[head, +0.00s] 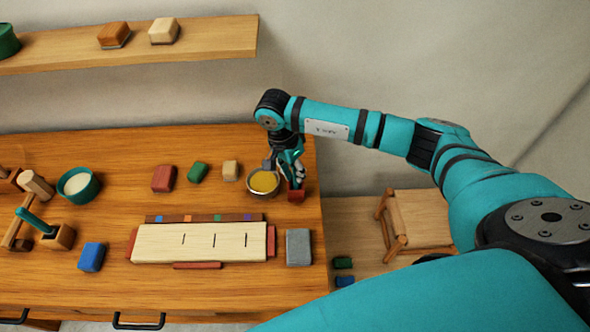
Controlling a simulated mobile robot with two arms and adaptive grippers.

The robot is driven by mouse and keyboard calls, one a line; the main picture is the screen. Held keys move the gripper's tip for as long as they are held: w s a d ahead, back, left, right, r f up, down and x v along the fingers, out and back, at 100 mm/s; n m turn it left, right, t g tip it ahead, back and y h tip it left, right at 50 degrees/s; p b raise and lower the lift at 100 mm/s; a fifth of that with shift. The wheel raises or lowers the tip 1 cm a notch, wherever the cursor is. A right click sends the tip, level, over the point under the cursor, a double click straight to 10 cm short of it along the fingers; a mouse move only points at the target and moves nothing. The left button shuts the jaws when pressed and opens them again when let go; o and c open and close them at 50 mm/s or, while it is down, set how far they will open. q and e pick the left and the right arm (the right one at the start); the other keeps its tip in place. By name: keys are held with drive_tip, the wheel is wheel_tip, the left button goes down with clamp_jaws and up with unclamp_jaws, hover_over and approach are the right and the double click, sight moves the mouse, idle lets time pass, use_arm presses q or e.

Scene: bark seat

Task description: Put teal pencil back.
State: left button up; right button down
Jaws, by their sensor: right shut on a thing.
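A teal stick (34,220), which may be the teal pencil, slants up from a small wooden block (61,237) at the left of the workbench. Whether it stands in a hole or is fixed to the block is unclear. My right gripper (293,174) is at the bench's right end, far from the teal stick, pointing down. It is shut on a small dark red block (296,195) at its fingertips. Whether the block touches the bench is hard to tell. My left gripper is out of view.
A bowl of yellow stuff (263,182) stands just left of my right gripper. A pale board (199,242) with red edge strips lies in front. A grey block (298,247) is right of it. A wooden stool (410,218) stands beyond the bench's right edge.

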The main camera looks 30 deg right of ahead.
drive_tip(key=shift+f+b, duration=0.25)
drive_tip(key=shift+b, duration=0.05)
idle(0.5)
drive_tip(key=c, duration=1.2)
unclamp_jaws()
drive_tip(key=r, duration=0.4)
drive_tip(key=w+a+r, duration=0.1)
drive_tip(key=r, duration=0.3)
drive_tip(key=a+r, duration=0.1)
drive_tip(key=r, duration=0.2)
drive_tip(key=shift+w+r, duration=0.15)
drive_tip(key=shift+r, duration=0.25)
drive_tip(key=shift+f, duration=0.1)
